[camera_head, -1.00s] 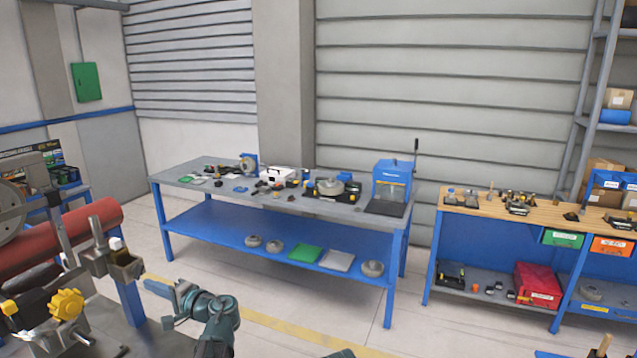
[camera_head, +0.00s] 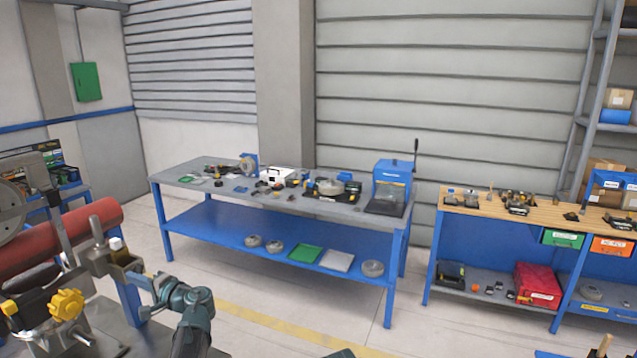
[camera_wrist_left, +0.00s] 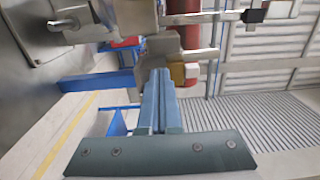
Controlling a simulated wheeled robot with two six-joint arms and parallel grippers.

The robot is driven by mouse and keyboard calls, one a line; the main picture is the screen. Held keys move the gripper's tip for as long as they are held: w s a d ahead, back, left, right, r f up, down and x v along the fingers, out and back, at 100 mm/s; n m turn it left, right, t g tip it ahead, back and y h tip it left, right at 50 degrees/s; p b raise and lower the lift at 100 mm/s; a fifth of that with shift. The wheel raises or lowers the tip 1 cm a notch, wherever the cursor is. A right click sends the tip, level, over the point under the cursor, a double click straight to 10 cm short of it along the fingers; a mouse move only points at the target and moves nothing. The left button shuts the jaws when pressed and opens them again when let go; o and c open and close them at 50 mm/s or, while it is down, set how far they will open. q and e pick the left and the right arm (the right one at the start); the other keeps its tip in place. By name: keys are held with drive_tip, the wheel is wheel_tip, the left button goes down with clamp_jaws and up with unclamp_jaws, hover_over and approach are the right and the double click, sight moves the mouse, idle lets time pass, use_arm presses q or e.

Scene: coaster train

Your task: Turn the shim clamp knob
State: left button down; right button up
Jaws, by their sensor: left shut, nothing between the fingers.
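A yellow star-shaped knob (camera_head: 67,304) sits on a metal fixture at the lower left of the head view. A second yellow knob (camera_head: 9,308) shows at the left edge. I cannot tell for sure which is the shim clamp knob. My left gripper (camera_head: 138,279) is shut and empty, beside a metal clamp block (camera_head: 118,258) on the fixture, to the right of the star knob. In the left wrist view its blue fingers (camera_wrist_left: 157,80) are together, their tips close to a metal block with a yellowish part (camera_wrist_left: 177,73). Contact cannot be told.
A red cylinder (camera_head: 85,232) lies behind the fixture. A blue-framed workbench (camera_head: 225,189) with tools and a blue press (camera_head: 390,183) stands beyond. A wooden-topped bench (camera_head: 470,203) is on the right. The floor between is clear.

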use_arm(q)
drive_tip(key=shift+w+d+f, duration=0.2)
drive_tip(key=shift+w, duration=0.35)
idle(1.0)
drive_tip(key=shift+f+b, duration=0.75)
drive_tip(key=shift+b, duration=0.15)
idle(0.3)
drive_tip(key=shift+s, duration=0.15)
idle(0.4)
drive_tip(key=shift+s+a+f, duration=0.1)
drive_tip(key=shift+s+a, duration=0.05)
drive_tip(key=shift+s, duration=0.05)
drive_tip(key=v, duration=0.6)
idle(0.3)
